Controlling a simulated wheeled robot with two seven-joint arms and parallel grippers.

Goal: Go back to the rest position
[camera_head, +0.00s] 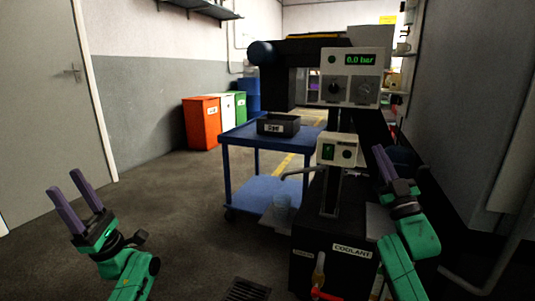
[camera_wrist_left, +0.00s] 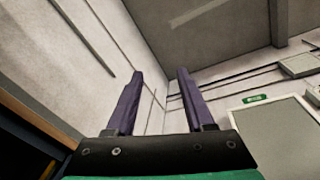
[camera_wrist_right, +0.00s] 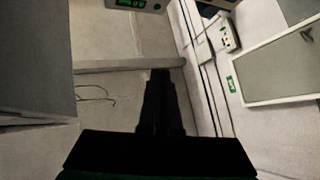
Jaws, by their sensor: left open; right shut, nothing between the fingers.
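My left gripper (camera_head: 77,200) is raised at the left of the head view, over the open floor. Its two purple fingers stand apart and point up, with nothing between them. They also show spread and empty in the left wrist view (camera_wrist_left: 155,95). My right gripper (camera_head: 381,161) is raised at the right of the head view, beside the coolant unit (camera_head: 330,225). Its fingers are together and hold nothing. In the right wrist view the closed fingers (camera_wrist_right: 161,80) are dark and point up.
A blue cart (camera_head: 240,137) carrying a dark labelled bin (camera_head: 278,125) stands in the middle. A panel reading 0.0 bar (camera_head: 355,77) is above the coolant unit. Orange (camera_head: 201,123), white and green bins stand behind. The floor at front left is clear, with a drain grate (camera_head: 247,289).

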